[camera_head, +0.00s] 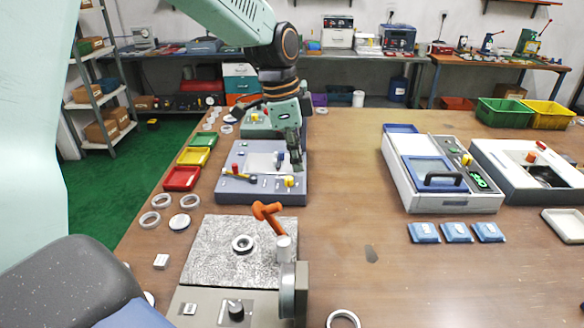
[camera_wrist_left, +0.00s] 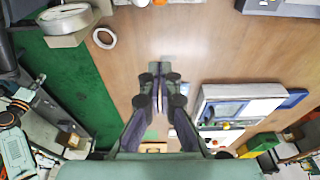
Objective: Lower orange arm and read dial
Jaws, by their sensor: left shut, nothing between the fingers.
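The orange arm (camera_head: 267,215) is a short lever raised at a tilt beside the grey upright post (camera_head: 286,255) of a bench device. A metal bearing ring (camera_head: 242,243) lies flat on the device's speckled plate (camera_head: 205,250), below and left of the lever. I cannot make out a dial face. My left gripper (camera_head: 297,165) points down above the right side of a grey fixture, beyond the orange arm and apart from it. In the left wrist view its fingers (camera_wrist_left: 157,70) are together and empty. My right gripper is not in view.
The grey fixture (camera_head: 240,190) carries small coloured knobs. Red, yellow and green trays (camera_head: 182,178) and loose rings (camera_head: 149,218) line the left table edge. A white case (camera_head: 425,200) and blue packets (camera_head: 457,233) stand right.

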